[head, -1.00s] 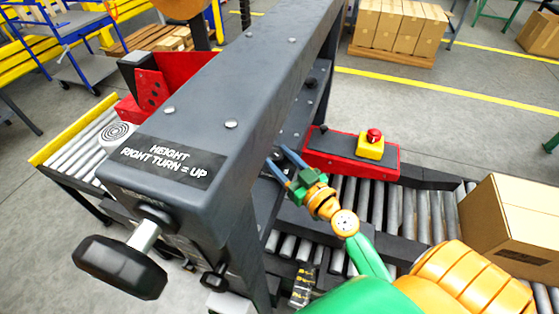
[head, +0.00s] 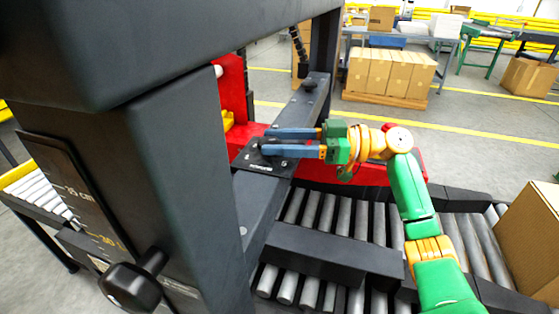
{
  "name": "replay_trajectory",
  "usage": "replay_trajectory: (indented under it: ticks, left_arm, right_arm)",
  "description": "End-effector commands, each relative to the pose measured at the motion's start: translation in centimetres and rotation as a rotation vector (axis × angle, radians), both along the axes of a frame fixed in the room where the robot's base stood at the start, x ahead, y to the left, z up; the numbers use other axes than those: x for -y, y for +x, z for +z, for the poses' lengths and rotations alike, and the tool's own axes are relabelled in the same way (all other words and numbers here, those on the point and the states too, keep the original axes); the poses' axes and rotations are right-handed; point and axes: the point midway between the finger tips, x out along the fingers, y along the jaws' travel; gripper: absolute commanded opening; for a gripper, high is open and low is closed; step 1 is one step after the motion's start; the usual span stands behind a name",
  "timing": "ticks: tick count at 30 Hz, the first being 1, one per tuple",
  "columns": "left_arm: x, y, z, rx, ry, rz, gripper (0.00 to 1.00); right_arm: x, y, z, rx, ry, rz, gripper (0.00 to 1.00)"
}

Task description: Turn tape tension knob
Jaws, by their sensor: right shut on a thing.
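My right gripper (head: 264,142) is at the grey beam in the middle of the head view. Its two blue fingers point left, one above the other in the picture, and are shut on the tape tension knob. The knob is small and dark and mostly hidden between the fingertips, so its turn cannot be read. A black plate (head: 262,163) with small white marking lies on the beam beneath the fingers. My left gripper is not in view.
A large dark machine post (head: 165,190) fills the left side, with a black handle knob (head: 133,282) low on it. Rollers (head: 370,225) run below. A cardboard box (head: 530,240) is at the right.

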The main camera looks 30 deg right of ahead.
Motion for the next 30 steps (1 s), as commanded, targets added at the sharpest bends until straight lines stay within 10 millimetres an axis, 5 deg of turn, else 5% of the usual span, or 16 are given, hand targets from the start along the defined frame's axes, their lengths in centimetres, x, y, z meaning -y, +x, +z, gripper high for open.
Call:
replay_trajectory:
  ticks: [12, 30]
  left_arm:
    - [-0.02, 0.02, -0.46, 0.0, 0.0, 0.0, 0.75]
    - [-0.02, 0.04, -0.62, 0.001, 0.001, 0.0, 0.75]
  right_arm:
    - [0.01, 0.37, -0.03, -0.003, -0.002, 0.245, 0.0]
    - [0.04, 0.45, -0.35, -0.009, -0.008, 0.331, 0.0]
